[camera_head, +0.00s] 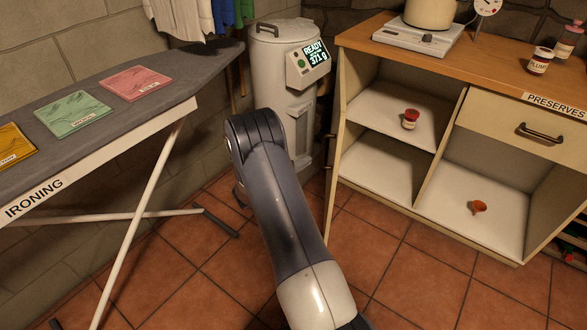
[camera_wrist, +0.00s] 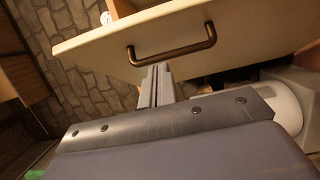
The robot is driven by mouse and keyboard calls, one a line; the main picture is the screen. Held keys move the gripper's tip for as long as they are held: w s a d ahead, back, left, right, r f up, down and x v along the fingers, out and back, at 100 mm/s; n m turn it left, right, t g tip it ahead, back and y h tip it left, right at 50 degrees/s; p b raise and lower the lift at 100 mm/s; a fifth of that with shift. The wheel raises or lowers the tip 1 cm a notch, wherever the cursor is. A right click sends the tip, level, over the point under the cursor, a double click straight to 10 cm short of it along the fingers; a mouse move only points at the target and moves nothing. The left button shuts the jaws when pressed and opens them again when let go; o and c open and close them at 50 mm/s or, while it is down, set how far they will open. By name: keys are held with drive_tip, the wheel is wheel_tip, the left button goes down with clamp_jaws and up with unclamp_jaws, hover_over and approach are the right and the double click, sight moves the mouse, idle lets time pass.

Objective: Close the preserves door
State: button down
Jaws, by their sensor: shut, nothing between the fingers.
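The preserves cabinet (camera_head: 376,45) stands at the right in the head view, its left shelves exposed. Its cream door (camera_head: 333,170) stands open at the left side, seen nearly edge-on. In the wrist view the door (camera_wrist: 235,38) crosses the upper part, with its bronze bar handle (camera_wrist: 172,53) facing me. My gripper (camera_wrist: 158,70) is shut and empty, its fingertips just below the handle in the picture; I cannot tell whether they touch it or the door. In the head view the gripper is hidden behind my arm.
A grey canister (camera_head: 275,75) with a display stands left of the cabinet. An ironing board (camera_head: 160,105) with folded cloths is at the left. A red-lidded jar (camera_head: 410,120) and an orange funnel-like item (camera_head: 478,207) sit inside the cabinet. Tiled floor before the cabinet is clear.

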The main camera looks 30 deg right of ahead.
drive_tip(key=s+d, duration=0.2)
drive_tip(key=d, duration=0.4)
drive_tip(key=shift+d, duration=0.35)
drive_tip(key=shift+s+d, duration=0.1)
